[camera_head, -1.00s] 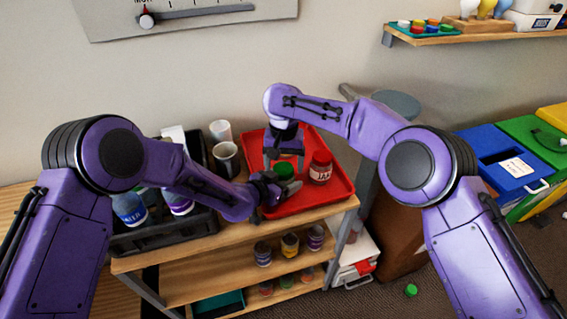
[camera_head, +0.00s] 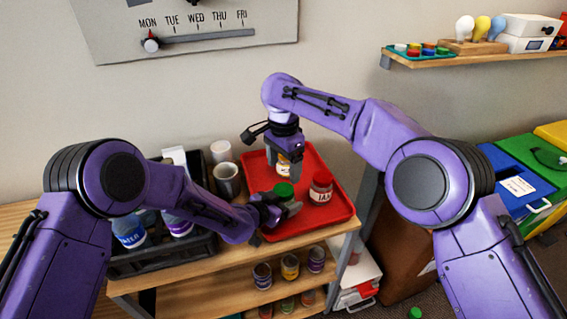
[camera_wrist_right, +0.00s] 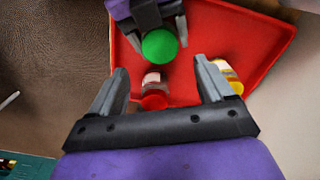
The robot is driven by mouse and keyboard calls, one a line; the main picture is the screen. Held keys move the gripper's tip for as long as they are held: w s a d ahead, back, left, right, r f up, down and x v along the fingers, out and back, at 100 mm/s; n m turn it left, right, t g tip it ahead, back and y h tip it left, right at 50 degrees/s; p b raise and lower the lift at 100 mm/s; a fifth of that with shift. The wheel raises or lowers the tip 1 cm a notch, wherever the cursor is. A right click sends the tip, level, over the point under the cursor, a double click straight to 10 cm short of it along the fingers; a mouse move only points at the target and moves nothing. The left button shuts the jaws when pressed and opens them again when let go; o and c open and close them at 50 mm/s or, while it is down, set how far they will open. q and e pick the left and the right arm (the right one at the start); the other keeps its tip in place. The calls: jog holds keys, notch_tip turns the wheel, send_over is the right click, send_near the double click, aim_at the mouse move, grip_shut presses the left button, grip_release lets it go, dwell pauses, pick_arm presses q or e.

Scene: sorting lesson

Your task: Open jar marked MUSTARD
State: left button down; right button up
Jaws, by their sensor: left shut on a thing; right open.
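A jar with a green lid (camera_head: 284,190) stands on the red tray (camera_head: 335,207). My left gripper (camera_head: 281,207) is shut on it from the front left. The green lid (camera_wrist_right: 159,46) also shows between that gripper's fingers in the wrist view. A red-lidded jar marked JAM (camera_head: 321,188) stands to its right. A jar with a pale label (camera_head: 283,168) is behind the green one, partly hidden by my right gripper. My right gripper (camera_head: 282,172) is open, pointing down. In the wrist view, a red lid (camera_wrist_right: 154,101) and a yellow lid (camera_wrist_right: 236,88) show. I cannot read MUSTARD anywhere.
Several small jars (camera_head: 290,266) sit on the lower shelf. Colored bins (camera_head: 510,180) are at the right. The tray's right front is bare.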

aim_at(284, 189)
notch_tip(284, 189, down, 8)
jog(key=shift+r, duration=0.25)
jog(key=c, duration=1.1)
jog(key=n, duration=0.7)
jog(key=o, duration=1.2)
